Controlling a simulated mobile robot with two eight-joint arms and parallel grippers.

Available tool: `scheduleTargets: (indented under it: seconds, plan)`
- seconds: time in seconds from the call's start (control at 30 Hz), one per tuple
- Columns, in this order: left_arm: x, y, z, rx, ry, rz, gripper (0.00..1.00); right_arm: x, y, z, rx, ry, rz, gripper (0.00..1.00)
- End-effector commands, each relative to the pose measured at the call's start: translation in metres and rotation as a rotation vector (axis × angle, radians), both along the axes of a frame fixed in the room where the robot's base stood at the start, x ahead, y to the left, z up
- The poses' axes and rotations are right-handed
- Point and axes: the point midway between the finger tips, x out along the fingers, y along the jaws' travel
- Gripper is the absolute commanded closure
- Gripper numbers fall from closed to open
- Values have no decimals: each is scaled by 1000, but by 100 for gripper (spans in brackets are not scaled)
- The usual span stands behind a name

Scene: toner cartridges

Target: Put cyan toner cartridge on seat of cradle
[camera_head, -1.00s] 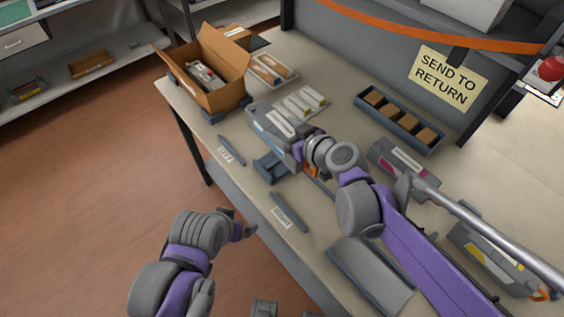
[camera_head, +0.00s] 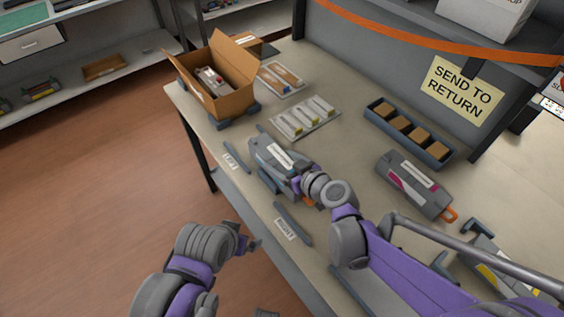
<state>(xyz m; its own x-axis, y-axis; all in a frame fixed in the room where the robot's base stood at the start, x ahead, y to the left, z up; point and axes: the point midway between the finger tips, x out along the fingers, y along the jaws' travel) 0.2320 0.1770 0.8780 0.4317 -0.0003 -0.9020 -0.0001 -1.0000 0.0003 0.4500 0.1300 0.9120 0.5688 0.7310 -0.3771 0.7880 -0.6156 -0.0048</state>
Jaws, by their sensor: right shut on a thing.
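The cyan toner cartridge (camera_head: 264,153) is a grey block with a white label and a thin cyan stripe. It lies near the table's front edge, over the place of the dark cradle (camera_head: 267,181), which it mostly hides. I cannot tell whether it rests on the seat or hovers just above it. My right gripper (camera_head: 297,178) is shut on the cartridge's near right end. My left gripper (camera_head: 246,239) is empty, off the table's front edge, its fingers seeming apart.
Strips labelled left (camera_head: 236,158) and right (camera_head: 294,223) flank the cradle. A magenta cartridge (camera_head: 414,184) and a yellow cartridge (camera_head: 492,268) lie to the right. An open cardboard box (camera_head: 235,98), a white tray (camera_head: 305,118) and a dark bin row (camera_head: 408,132) stand behind.

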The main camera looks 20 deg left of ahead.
Motion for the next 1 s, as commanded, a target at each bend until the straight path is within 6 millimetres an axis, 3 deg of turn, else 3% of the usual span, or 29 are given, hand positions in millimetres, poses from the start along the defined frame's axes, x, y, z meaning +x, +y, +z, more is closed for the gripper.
scheduleTargets:
  seconds: [0.37,0.4,0.47,0.8,1.0]
  plan:
    - [-1,0,-3,0,1,0,0,0,0,-4,1,0,0,100]
    - [0,0,-3,0,1,0,0,0,0,-4,0,0,0,14]
    - [0,0,-2,0,1,0,0,0,0,-3,0,0,0,3]
    - [0,0,2,0,-1,0,0,0,0,2,1,-1,0,0]
    - [0,0,2,0,-1,0,0,-18,-25,13,0,0,-3,0]
